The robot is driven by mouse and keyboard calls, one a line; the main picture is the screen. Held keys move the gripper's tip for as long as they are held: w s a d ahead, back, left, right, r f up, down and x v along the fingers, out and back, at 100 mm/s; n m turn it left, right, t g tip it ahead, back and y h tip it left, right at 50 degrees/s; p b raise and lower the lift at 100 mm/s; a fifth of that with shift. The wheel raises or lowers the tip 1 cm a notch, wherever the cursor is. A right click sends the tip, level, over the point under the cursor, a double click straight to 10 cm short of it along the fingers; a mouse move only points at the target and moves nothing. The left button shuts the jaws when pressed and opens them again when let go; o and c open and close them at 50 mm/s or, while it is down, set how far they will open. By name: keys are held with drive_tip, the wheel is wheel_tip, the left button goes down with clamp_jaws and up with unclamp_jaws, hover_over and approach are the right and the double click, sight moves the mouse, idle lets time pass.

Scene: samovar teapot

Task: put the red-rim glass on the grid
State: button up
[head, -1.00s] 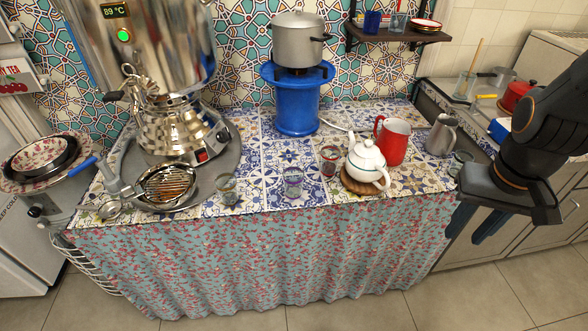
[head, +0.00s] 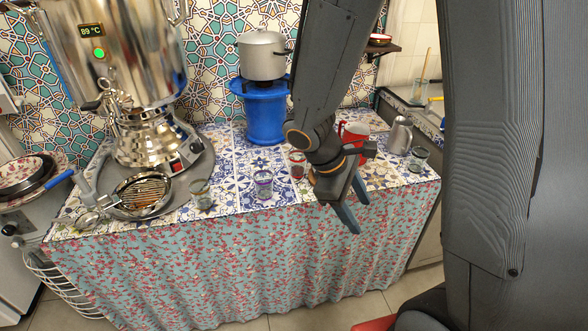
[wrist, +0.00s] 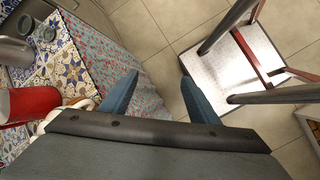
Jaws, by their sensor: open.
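The red-rim glass (head: 297,165) stands upright on the tiled table in the head view, just left of my arm and right of a purple-rim glass. The grid (head: 143,190) is a round piece with orange-brown bars in a metal ring, at the left front of the table below the samovar. My gripper (head: 357,208) is open and empty, at the table's front edge, right of the red-rim glass and apart from it. In the wrist view, my gripper's two blue fingers (wrist: 160,97) are spread over the curtain and floor. I cannot make out the red-rim glass there.
A purple-rim glass (head: 263,184) and a dark-rim glass (head: 200,193) stand between the red-rim glass and the grid. The samovar (head: 145,135) rises behind the grid. A red mug (wrist: 28,106) and partly hidden white teapot (wrist: 83,103) are near my gripper.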

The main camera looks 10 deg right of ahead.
drive_tip(key=w+d+f+n+t+h, duration=0.2)
drive_tip(key=w+n+h, duration=0.1)
drive_tip(key=w+n, duration=0.25)
drive_tip(key=n+t+b, duration=0.2)
drive_tip(key=n+t, duration=0.9)
drive_tip(key=n, duration=0.3)
approach(300, 153)
drive_tip(key=p+x, duration=0.2)
drive_tip(key=x, duration=0.3)
drive_tip(key=shift+d, duration=0.2)
drive_tip(key=c, duration=1.3)
drive_tip(key=shift+r, duration=0.15)
